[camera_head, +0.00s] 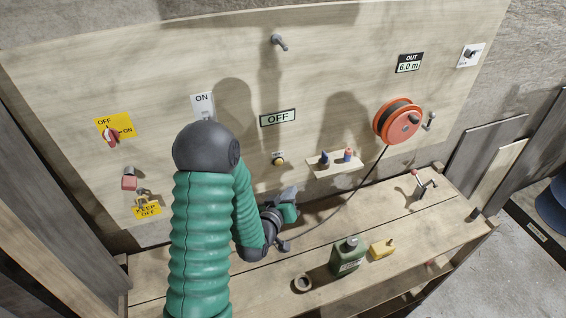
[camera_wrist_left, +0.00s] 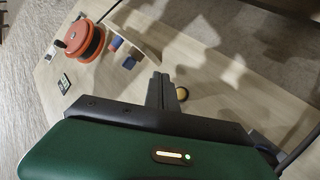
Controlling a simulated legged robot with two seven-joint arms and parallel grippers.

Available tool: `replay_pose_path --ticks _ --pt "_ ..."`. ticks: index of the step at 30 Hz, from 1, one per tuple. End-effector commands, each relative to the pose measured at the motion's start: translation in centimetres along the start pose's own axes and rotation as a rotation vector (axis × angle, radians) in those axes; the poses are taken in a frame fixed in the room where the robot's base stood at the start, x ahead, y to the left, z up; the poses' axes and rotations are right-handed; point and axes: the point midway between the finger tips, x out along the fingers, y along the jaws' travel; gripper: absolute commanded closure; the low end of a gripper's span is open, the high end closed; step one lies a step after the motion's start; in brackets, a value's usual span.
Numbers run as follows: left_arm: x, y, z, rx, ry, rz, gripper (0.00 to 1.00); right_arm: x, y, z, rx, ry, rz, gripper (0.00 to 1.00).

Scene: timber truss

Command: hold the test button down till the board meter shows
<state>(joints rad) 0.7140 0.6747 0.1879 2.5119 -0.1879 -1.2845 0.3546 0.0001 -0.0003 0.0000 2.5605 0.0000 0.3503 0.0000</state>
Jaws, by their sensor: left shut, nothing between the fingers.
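My left gripper (camera_head: 290,196) is shut and empty, below the button in the head view. In the left wrist view its closed fingers (camera_wrist_left: 158,80) stand just left of the yellow button (camera_wrist_left: 182,94), which is partly hidden near them. Whether they touch it cannot be told. My right gripper is in neither view.
The reel's cable runs down to the bench (camera_head: 210,270). A green bottle (camera_head: 347,256), yellow item (camera_head: 382,248) and ring (camera_head: 302,283) stand on the bench.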

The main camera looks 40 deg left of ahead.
Motion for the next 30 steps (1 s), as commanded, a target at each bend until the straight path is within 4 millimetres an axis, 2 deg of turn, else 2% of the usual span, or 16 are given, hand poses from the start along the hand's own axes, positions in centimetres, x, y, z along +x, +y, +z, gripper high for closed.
replay_pose_path --ticks 5,15,19,30 --pt "1.0 -0.5 -0.7 0.0 0.0 -0.002 1.0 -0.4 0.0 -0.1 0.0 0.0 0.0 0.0" --pt "4.2 -3.1 -3.3 0.002 0.002 -0.002 1.0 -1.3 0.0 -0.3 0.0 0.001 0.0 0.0" --pt "5.4 -3.8 -3.8 0.001 0.001 0.0 1.0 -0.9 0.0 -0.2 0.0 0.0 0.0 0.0" --pt "6.3 -4.4 -4.4 0.002 -0.003 -0.001 1.0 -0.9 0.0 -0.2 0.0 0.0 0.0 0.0"
